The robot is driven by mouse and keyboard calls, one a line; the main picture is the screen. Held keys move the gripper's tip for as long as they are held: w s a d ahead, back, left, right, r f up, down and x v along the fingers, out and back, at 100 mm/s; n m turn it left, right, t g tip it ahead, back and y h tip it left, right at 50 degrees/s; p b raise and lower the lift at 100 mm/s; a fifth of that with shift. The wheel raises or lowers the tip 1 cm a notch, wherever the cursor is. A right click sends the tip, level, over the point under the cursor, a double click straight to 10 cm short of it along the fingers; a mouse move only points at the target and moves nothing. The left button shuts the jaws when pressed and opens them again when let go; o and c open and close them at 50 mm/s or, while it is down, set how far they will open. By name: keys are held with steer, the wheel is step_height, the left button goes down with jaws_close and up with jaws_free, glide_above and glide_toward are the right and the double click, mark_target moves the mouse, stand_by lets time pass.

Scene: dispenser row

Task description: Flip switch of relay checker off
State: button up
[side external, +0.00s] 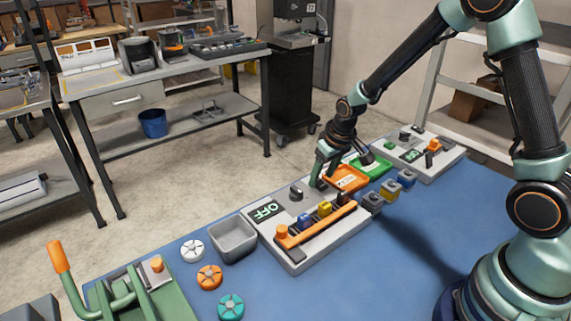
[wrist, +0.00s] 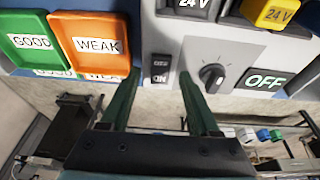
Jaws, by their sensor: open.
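The relay checker (side external: 293,253) is a light grey box on the blue mat, with a dark dial (side external: 296,191) and a display (side external: 265,211) reading OFF. In the wrist view its small black switch (wrist: 161,68) carries OFF and ON labels. The dial (wrist: 212,75) and the OFF display (wrist: 265,82) sit to its right. I cannot tell the lever's position. My gripper (wrist: 159,75) is open and empty. In the wrist view the switch appears between its fingertips; contact is not clear. In the side view my arm hides the switch.
An orange WEAK tray (wrist: 92,42) and a green GOOD tray (wrist: 32,42) lie beside the checker. A grey bin (side external: 233,241), several knobs and a green lever press (side external: 140,295) are at the near left. Another device (side external: 418,155) stands behind.

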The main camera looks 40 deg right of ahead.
steer(key=v, duration=1.1)
steer(key=shift+r, duration=0.1)
steer(key=s+a+r+t, duration=0.2)
steer(key=s+r, duration=0.7)
steer(key=s, duration=0.4)
steer(key=shift+a, duration=0.15)
